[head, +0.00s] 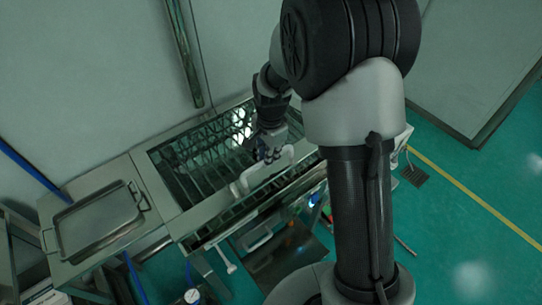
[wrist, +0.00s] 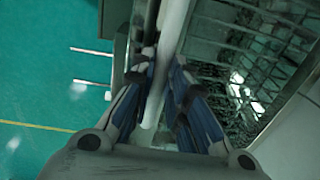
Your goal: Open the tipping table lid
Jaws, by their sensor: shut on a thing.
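The tipping table (head: 165,205) is a long metal unit whose top shows a dark grid and glassy reflections. A pale bar handle (head: 243,184) runs along the lid near the table's front long side. My gripper (head: 268,156) reaches down to this handle from above. In the wrist view my gripper's (wrist: 163,62) blue-grey fingers lie on either side of the pale handle bar (wrist: 155,100) and are shut on it. The gridded top (wrist: 255,75) shows to the right of the fingers there. I cannot tell whether the lid is raised. My arm hides the table's right part.
A metal tray (head: 97,222) with side handles sits on the bench left of the table. A pressure gauge (head: 192,296) stands at the bottom. A pale wall rises behind the table. Green floor (head: 455,235) with a yellow line is open at the right.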

